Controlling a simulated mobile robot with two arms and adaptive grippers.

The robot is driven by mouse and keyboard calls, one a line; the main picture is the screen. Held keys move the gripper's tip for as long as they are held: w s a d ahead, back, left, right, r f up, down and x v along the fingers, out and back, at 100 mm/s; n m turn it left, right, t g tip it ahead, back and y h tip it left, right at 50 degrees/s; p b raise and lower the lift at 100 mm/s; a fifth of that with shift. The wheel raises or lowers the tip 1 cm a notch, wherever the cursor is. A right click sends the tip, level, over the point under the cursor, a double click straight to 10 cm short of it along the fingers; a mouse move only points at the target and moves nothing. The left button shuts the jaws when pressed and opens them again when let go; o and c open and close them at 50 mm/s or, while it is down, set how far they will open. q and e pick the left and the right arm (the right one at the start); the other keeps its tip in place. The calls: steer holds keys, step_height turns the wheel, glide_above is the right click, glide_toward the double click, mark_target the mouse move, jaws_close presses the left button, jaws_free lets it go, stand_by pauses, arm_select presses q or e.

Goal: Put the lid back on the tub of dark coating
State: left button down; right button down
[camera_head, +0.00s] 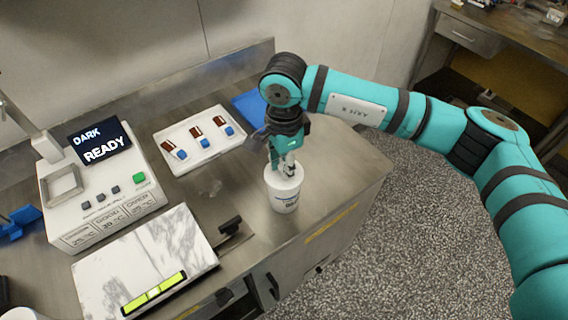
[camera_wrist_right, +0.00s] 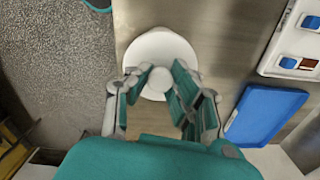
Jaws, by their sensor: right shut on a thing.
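The white tub (camera_head: 284,198) stands upright near the front right edge of the steel counter. The white lid (camera_head: 272,177) is at the tub's mouth, and no dark coating shows. My right gripper (camera_head: 287,168) points down from above and is shut on the lid's knob. In the right wrist view the round lid (camera_wrist_right: 158,48) and its knob (camera_wrist_right: 160,79) show between the fingertips of my right gripper (camera_wrist_right: 158,84). I cannot tell whether the lid is fully seated. My left gripper is out of view.
A white tray (camera_head: 178,154) with several brown and blue pieces lies behind, beside a blue mat (camera_head: 249,106). A machine (camera_head: 100,195) with a screen reading DARK READY and a marble slab (camera_head: 150,255) with a yellow-green level stand to the left. Bare counter lies right of the tub.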

steer(key=shift+f+b, duration=0.2)
steer(key=shift+b, duration=0.85)
stand_by(1.1)
stand_by(0.3)
steer(key=c, duration=0.6)
jaws_free()
steer(key=shift+r, duration=0.15)
steer(key=shift+r+p, duration=1.05)
steer(key=shift+r, duration=2.35)
jaws_close()
